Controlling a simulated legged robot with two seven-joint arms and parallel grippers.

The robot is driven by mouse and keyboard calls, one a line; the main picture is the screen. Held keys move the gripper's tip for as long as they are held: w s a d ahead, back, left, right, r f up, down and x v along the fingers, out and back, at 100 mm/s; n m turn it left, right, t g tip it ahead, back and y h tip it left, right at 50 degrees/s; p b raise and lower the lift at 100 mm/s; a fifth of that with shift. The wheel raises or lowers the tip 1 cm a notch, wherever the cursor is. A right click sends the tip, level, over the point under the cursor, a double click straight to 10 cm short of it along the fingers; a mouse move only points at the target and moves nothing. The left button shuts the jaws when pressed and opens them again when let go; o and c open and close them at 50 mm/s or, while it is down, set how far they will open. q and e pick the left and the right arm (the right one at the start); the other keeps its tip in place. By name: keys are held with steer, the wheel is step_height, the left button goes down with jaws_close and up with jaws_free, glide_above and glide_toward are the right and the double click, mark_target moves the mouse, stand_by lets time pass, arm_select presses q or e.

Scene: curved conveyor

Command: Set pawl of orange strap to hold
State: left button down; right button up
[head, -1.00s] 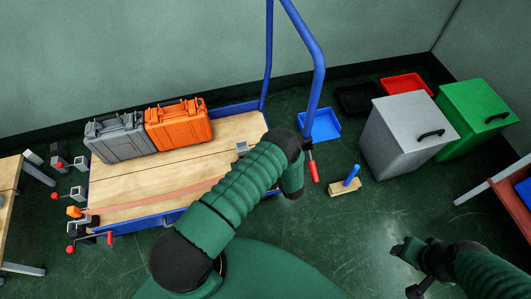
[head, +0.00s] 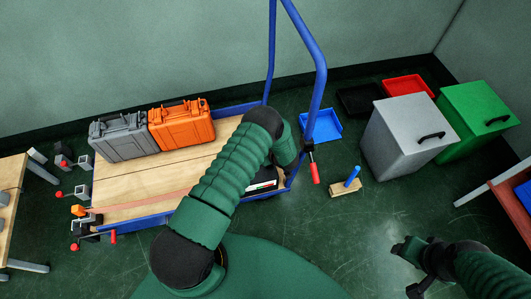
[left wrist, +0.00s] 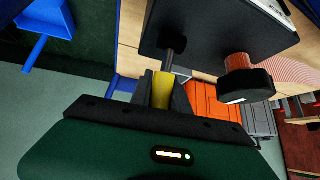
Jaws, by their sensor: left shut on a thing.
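My left gripper (left wrist: 163,92) is shut on a yellow grip with a metal shaft in the left wrist view. The shaft runs up to a black box (left wrist: 205,30) with a pale face. A dark knob on a reddish stem (left wrist: 246,85) sits beside it. In the head view the left fingers are hidden by my arm; a black-and-white box (head: 263,182) shows beside the arm at the cart's right end. The orange strap (head: 145,203) lies across the cart deck (head: 170,172). No pawl can be clearly told apart. My right gripper (head: 410,268) is open and empty.
A grey case (head: 123,138) and an orange case (head: 182,125) stand on the cart's back. Red-knobbed levers (head: 75,247) are left of the cart. A wooden block with a blue peg (head: 346,188) and a grey bin (head: 405,135) stand right.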

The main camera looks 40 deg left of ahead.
arm_select(q)
steer(key=shift+w+a+r, duration=0.15)
steer(key=shift+a, duration=0.05)
steer(key=c, duration=1.6)
jaws_free()
steer(key=shift+c, duration=0.2)
steer(key=o, duration=0.4)
steer(key=p+v, duration=0.5)
steer(key=v, duration=1.1)
steer(key=shift+d+r+p, duration=0.15)
steer(key=shift+d+p, duration=0.15)
steer(key=shift+d, duration=0.05)
